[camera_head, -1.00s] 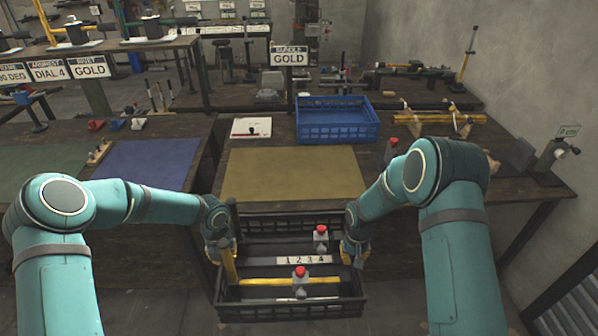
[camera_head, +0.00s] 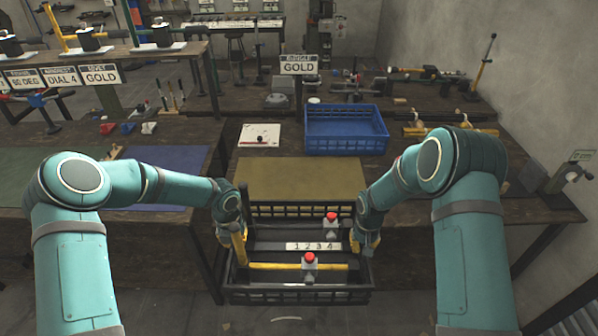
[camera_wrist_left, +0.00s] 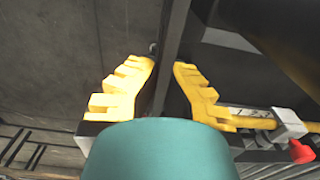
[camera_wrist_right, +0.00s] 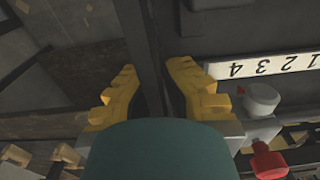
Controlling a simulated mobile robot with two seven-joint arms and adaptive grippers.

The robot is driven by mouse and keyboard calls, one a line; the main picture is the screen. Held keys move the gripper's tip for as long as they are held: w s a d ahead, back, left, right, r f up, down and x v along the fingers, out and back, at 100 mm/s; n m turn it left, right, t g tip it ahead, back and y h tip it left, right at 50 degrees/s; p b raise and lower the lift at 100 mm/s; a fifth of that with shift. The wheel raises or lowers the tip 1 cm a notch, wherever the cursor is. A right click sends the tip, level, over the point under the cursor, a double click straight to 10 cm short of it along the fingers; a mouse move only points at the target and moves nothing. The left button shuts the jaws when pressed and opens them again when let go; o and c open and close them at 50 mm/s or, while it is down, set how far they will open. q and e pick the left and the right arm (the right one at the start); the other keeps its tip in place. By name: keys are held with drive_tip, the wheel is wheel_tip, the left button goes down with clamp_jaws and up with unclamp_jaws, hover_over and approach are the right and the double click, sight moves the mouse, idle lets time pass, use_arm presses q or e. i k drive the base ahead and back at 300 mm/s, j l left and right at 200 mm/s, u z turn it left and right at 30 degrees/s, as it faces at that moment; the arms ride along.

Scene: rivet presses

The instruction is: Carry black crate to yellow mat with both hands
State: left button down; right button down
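The black crate (camera_head: 300,297) hangs in the air in front of the bench, roughly level. It holds a yellow-handled tool (camera_head: 320,266), red-topped fixtures (camera_head: 331,226) and a strip marked 1 2 3 4 (camera_head: 312,246). My left gripper (camera_head: 240,246) and right gripper (camera_head: 367,243) are at its left and right side walls. In the left wrist view (camera_wrist_left: 164,72) and right wrist view (camera_wrist_right: 148,75), the yellow fingers flank a crate wall closely. The yellow mat (camera_head: 300,177) lies on the bench just beyond the crate; the crate's far rim overlaps its front edge in view.
A blue crate (camera_head: 346,145) stands on the bench behind the mat, with a white board (camera_head: 259,136) to its left. A GOLD sign (camera_head: 299,64) stands behind. A blue mat (camera_head: 165,160) lies to the left. The yellow mat's visible surface is clear.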

sight(299, 184)
drive_tip(key=i, duration=1.3)
